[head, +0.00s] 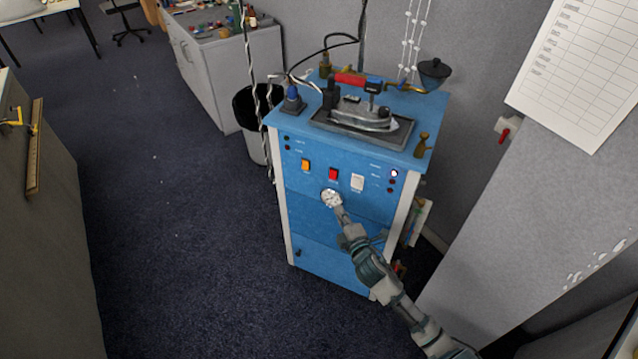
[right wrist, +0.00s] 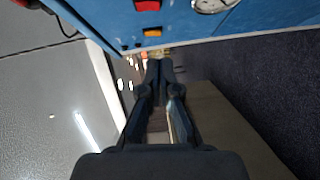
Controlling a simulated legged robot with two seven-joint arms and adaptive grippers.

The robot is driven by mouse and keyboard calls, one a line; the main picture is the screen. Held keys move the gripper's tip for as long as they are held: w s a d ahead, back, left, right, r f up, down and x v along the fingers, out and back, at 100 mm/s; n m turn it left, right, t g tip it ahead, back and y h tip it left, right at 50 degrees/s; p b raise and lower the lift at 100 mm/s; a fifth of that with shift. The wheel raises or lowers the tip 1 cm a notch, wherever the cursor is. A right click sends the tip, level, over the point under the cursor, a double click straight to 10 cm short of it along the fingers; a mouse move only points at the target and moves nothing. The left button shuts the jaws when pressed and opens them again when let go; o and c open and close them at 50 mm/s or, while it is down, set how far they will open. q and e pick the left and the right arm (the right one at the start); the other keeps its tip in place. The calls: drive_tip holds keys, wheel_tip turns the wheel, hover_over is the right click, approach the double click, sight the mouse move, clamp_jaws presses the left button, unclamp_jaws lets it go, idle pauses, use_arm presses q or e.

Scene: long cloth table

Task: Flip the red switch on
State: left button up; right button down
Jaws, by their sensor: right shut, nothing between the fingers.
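The red switch (head: 333,174) is on the front of a blue cabinet (head: 300,205), between an orange switch (head: 306,165) and a white switch (head: 357,182). Which way it is flipped cannot be told. My right gripper (head: 340,214) is in front of the panel, below the red switch and close to a round white gauge (head: 331,196). In the right wrist view the gripper (right wrist: 160,66) is shut and empty, with the red switch (right wrist: 147,5) at the top edge, beyond the fingertips. They look apart. My left gripper is not in view.
An iron (head: 362,115) on a dark tray and a bowl on a stand (head: 434,72) are on the cabinet top. A black bin (head: 252,120) stands to its left. A grey partition (head: 530,240) is on the right. Carpet is clear to the left.

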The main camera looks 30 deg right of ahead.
drive_tip(key=shift+r, duration=0.1)
drive_tip(key=shift+a, duration=0.1)
drive_tip(key=b, duration=0.2)
approach(330, 178)
drive_tip(key=w, duration=0.6)
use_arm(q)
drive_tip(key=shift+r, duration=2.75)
use_arm(e)
drive_tip(key=shift+w+d+f, duration=0.2)
drive_tip(key=shift+d, duration=0.35)
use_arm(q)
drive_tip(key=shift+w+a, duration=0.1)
